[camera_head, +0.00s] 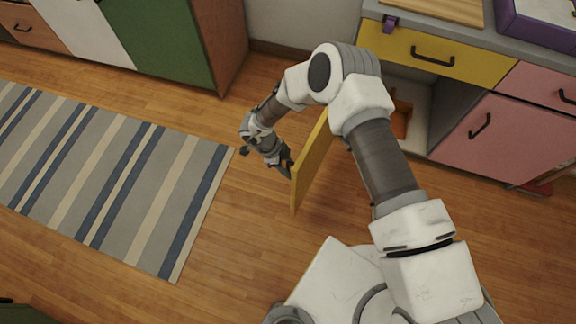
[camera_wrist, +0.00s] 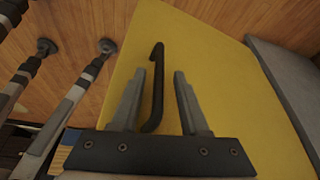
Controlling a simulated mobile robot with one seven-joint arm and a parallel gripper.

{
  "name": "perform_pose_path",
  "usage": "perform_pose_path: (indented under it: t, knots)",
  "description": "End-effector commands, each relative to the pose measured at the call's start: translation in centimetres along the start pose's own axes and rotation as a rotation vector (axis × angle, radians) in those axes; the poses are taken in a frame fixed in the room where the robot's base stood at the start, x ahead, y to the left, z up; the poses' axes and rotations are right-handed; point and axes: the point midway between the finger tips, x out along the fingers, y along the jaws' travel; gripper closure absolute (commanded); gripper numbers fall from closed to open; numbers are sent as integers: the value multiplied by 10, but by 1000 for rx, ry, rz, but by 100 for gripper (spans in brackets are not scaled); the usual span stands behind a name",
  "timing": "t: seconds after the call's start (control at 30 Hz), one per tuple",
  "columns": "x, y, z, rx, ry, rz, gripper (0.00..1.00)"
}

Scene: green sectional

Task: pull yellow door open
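The yellow door (camera_head: 312,165) stands swung out from the cabinet, well open, and is seen nearly edge-on in the head view. In the wrist view its yellow face (camera_wrist: 215,60) fills much of the picture. Its black bar handle (camera_wrist: 157,85) lies between the two fingers of my gripper (camera_wrist: 159,72). The fingers are apart, with a visible gap on the right of the handle; the left finger is close to it, and I cannot tell whether it touches. In the head view my gripper (camera_head: 284,164) is at the left side of the door.
The cabinet interior (camera_head: 416,95) is exposed, with an orange item (camera_head: 402,118) inside. A yellow drawer (camera_head: 435,55) is above, and a pink door (camera_head: 505,140) is to the right. A striped rug (camera_head: 105,170) lies left. Wood floor (camera_head: 235,240) is clear around the door's left side.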

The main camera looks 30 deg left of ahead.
Motion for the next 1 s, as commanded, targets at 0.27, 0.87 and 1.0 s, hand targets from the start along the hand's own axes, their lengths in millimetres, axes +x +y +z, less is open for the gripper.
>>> perform_pose_path:
  t: [0.27,0.87,1.0]
  knots:
    - [-11,0,0,-1,-2,0,55]
    - [-145,0,-1,0,-2,-1,55]
    - [-164,0,0,0,-1,-1,55]
